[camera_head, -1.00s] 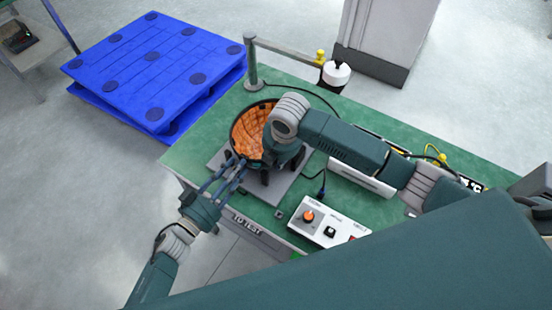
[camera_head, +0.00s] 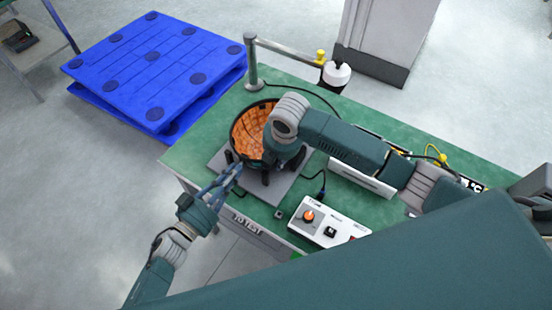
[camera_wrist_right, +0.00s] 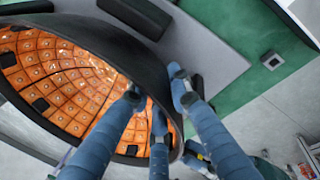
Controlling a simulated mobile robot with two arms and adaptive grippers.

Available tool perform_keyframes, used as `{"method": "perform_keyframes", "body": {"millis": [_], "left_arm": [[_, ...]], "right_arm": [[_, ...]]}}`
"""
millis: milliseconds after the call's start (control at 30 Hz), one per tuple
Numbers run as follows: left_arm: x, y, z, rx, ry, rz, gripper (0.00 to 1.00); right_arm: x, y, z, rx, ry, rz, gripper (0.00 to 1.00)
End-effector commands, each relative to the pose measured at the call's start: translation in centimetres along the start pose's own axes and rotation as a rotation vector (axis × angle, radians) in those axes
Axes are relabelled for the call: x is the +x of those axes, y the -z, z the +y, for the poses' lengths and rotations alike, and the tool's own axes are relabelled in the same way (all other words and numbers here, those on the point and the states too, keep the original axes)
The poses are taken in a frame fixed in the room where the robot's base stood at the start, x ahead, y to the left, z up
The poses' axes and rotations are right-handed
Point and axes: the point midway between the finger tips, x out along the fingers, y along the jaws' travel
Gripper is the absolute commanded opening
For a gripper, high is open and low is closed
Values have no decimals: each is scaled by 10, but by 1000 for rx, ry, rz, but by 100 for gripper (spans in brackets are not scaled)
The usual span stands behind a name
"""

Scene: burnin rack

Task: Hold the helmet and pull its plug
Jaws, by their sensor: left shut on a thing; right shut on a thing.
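The helmet (camera_head: 250,127) is a black bowl with an orange tiled lining, open side up on a grey plate (camera_head: 285,188) on the green bench. My right gripper (camera_wrist_right: 157,88) is shut on its rim, with blue fingers inside and outside the wall in the right wrist view; the helmet (camera_wrist_right: 75,75) fills the left there. In the head view my right wrist hides those fingers. My left gripper (camera_head: 232,171) is at the helmet's near side, its fingers closed together on something small. The plug itself is hidden or too small to make out.
A white control box (camera_head: 328,224) with an orange knob stands at the bench's front, right of the plate. A rail post (camera_head: 252,65) and a white-topped bottle (camera_head: 336,73) are at the back. A blue pallet (camera_head: 150,70) lies on the floor at left.

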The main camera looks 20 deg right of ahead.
Motion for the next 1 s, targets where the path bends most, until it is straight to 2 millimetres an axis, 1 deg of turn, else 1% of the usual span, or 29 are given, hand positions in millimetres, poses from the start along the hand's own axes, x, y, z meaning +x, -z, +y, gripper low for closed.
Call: {"method": "perform_keyframes", "body": {"millis": [1000], "left_arm": [[-41,1,-1,1,1,0,0]], "right_arm": [[1,0,-1,0,4,-1,0]]}}
